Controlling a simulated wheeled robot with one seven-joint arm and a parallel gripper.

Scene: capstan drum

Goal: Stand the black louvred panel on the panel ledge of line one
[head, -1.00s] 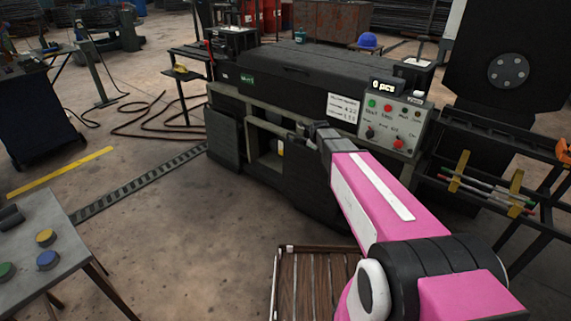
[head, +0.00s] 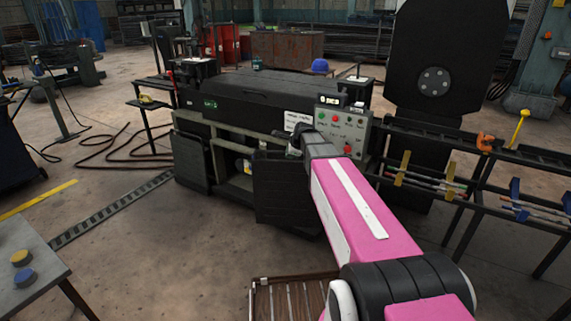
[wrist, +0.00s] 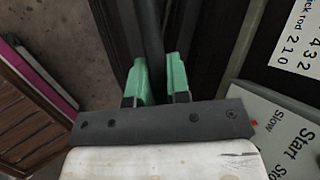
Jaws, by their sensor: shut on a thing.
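The black louvred panel (head: 288,192) hangs upright, slightly tilted, in front of the black machine (head: 245,97). My gripper (head: 296,146) is shut on its upper edge. In the wrist view the green fingers of my gripper (wrist: 161,80) close on a dark edge of the panel (wrist: 151,35). The machine's pale green frame (head: 215,130) shows an open bay (head: 234,168) left of the panel. The panel hides the frame behind it, and I cannot tell whether it touches the ledge there.
Another dark panel (head: 190,161) stands at the frame's left. A control box (head: 342,132) is just right of my gripper. A rod rack (head: 440,180) stands at right, a grey table (head: 25,265) at lower left. A slatted wooden surface (head: 290,300) is below.

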